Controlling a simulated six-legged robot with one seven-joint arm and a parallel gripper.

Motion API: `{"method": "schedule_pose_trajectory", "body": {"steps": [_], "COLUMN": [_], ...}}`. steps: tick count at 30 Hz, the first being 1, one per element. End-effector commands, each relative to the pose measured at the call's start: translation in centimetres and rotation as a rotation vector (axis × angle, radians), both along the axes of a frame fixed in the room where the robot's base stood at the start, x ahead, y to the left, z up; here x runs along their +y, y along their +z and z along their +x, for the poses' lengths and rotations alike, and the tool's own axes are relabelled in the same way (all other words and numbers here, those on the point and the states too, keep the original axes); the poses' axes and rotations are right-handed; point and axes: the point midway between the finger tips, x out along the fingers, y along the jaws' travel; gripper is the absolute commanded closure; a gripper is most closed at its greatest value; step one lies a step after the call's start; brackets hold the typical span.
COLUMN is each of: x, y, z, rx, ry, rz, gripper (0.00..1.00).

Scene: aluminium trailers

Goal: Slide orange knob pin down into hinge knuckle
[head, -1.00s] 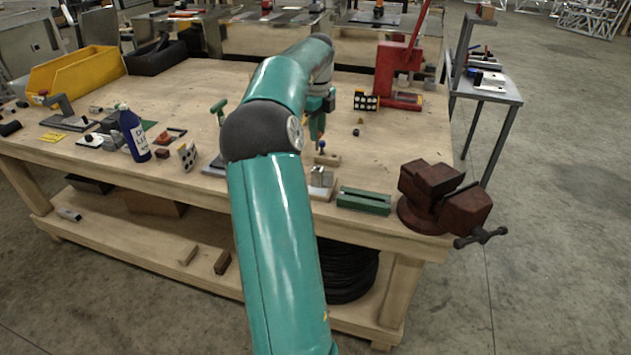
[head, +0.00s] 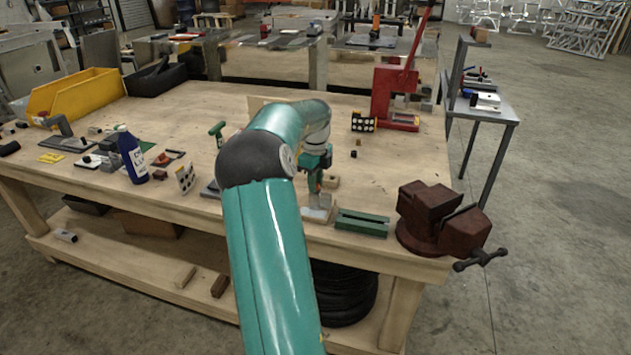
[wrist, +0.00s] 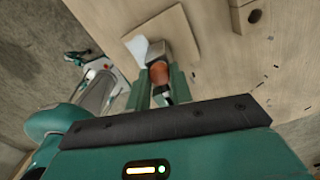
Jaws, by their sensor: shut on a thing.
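The orange knob pin (wrist: 158,72) sits between the two teal fingers of my gripper (wrist: 161,84) in the wrist view. My gripper is shut on its knob. A grey metal hinge piece (wrist: 157,50) lies right beyond the knob. The pin's shaft is hidden, so I cannot tell how far it is in the knuckle. In the head view my gripper (head: 316,190) points down over the light hinge plate (head: 318,209) near the bench's front edge. The knob is too small and covered to make out there.
A green slotted block (head: 362,222) stands just right of the hinge, with a rusty vise (head: 438,220) beyond it. A small wooden block (head: 330,181) is behind my gripper. A blue bottle (head: 132,155) stands to the left. The bench's middle back is mostly clear.

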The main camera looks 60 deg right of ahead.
Motion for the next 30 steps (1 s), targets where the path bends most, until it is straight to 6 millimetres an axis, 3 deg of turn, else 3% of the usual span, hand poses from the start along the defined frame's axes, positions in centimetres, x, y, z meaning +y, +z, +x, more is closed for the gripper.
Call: {"method": "schedule_pose_trajectory", "body": {"steps": [3,4,6,7,19,30], "x": [0.0,0.0,0.0,0.0,0.0,-0.1], "y": [-0.3,-0.3,-0.3,-0.3,0.7,8.0], "z": [0.0,0.0,0.0,0.0,0.0,0.0], "rx": [0.0,0.0,0.0,0.0,-0.001,-0.002], "ry": [0.0,0.0,0.0,0.0,0.0,0.0], "rz": [0.0,0.0,0.0,0.0,-0.001,-0.003], "gripper": [1.0,0.72,0.59,0.56,0.56,0.56]}}
